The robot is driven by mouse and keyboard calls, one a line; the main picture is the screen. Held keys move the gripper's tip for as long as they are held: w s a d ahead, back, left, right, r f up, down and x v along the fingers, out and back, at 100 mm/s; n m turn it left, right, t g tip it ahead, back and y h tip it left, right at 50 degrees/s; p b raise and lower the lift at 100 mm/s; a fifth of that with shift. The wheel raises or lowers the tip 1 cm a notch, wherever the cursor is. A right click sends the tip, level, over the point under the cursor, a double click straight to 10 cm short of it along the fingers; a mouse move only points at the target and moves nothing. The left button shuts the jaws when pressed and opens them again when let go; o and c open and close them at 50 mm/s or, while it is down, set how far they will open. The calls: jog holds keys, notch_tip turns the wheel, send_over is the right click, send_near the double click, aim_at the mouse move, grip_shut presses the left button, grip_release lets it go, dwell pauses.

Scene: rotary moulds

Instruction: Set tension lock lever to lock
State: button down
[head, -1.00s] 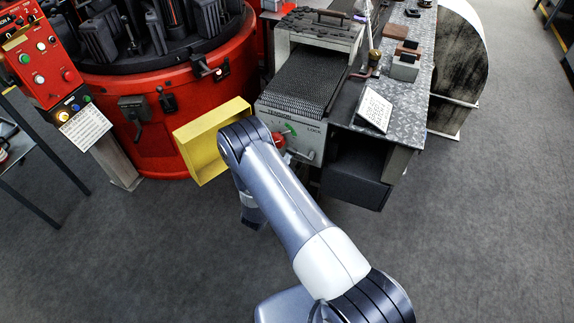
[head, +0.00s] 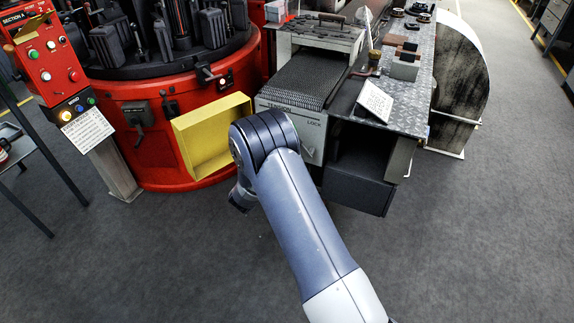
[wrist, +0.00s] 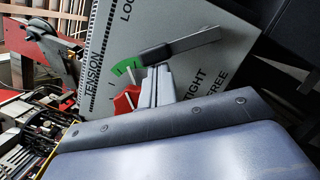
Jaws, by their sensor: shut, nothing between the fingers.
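The grey tension panel (head: 308,130) is on the front of the machine, partly hidden behind my arm in the head view. In the wrist view the panel (wrist: 108,45) appears turned on its side, with TENSION, LOCK, TIGHT and FREE printed on it. The lever (wrist: 195,41), a dark and grey bar, crosses the panel between the LOCK and TIGHT/FREE lettering. A red knob (wrist: 124,102) sits beside a green arc. My gripper (wrist: 156,72) is shut and empty, with its pale fingers just below the lever; I cannot tell whether they touch it.
A yellow open box (head: 208,137) is left of my arm, against the red rotary machine (head: 160,165). A dark box (head: 355,187) sits under the metal bench (head: 408,95) on the right. The grey floor in front is clear.

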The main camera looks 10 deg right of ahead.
jog(key=d+r+m+b, duration=0.1)
jog(key=m+b, duration=0.1)
jog(key=b, duration=0.1)
jog(key=s+r+m+g+b, duration=0.1)
jog(key=m+b, duration=0.2)
jog(key=b, duration=0.1)
jog(key=s+d+r+m+g+b, duration=0.1)
jog(key=m+b, duration=0.2)
jog(key=b, duration=0.1)
jog(key=shift+d+y, duration=0.3)
jog(key=shift+d, duration=0.05)
jog(key=shift+d+r+m+b, duration=0.15)
jog(key=shift+m+b, duration=0.15)
jog(key=shift+b, duration=0.05)
jog(key=shift+s+r, duration=0.1)
